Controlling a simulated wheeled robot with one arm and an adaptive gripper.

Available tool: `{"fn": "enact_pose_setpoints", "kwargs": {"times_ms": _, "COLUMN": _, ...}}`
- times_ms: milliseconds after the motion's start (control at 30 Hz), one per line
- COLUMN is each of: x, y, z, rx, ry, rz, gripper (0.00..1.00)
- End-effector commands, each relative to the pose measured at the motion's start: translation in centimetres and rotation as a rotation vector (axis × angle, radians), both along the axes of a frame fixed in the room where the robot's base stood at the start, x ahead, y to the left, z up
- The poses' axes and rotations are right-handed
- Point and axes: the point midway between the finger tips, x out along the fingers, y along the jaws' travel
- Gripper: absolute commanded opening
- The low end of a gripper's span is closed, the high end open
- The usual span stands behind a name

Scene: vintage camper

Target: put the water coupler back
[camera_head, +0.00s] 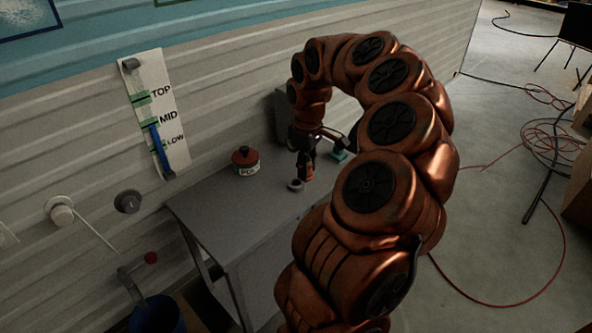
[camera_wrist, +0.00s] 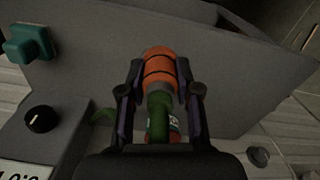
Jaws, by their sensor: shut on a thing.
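The water coupler appears to be the orange and green cylinder with dark bands (camera_wrist: 160,68) in the wrist view. My gripper (camera_wrist: 160,92) is shut on it, with one finger on each side. In the head view my gripper (camera_head: 306,160) is above the grey table, with the orange end of the coupler (camera_head: 307,174) below the fingers. A small grey ring (camera_head: 295,185) lies on the table just left of the coupler. I cannot tell whether the coupler touches the table.
A red-lidded tin (camera_head: 245,162) stands on the grey table (camera_head: 225,215), left of my gripper. A teal object (camera_head: 338,155) is to the right. A striped gauge board (camera_head: 155,115) and round fittings are on the camper wall. A blue bucket (camera_head: 158,318) is below.

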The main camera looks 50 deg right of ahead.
Motion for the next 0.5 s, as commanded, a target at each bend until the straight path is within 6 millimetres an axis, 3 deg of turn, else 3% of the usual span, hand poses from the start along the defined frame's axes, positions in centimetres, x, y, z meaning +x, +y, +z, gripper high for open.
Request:
{"fn": "enact_pose_setpoints", "kwargs": {"times_ms": 200, "x": 3.1, "y": 0.0, "z": -0.3, "rx": 0.0, "ry": 0.001, "rz": 0.0, "gripper": 0.0}}
{"fn": "enact_pose_setpoints", "kwargs": {"times_ms": 500, "x": 3.8, "y": 0.0, "z": -1.4, "rx": -0.001, "ry": 0.001, "rz": 0.0, "gripper": 0.0}}
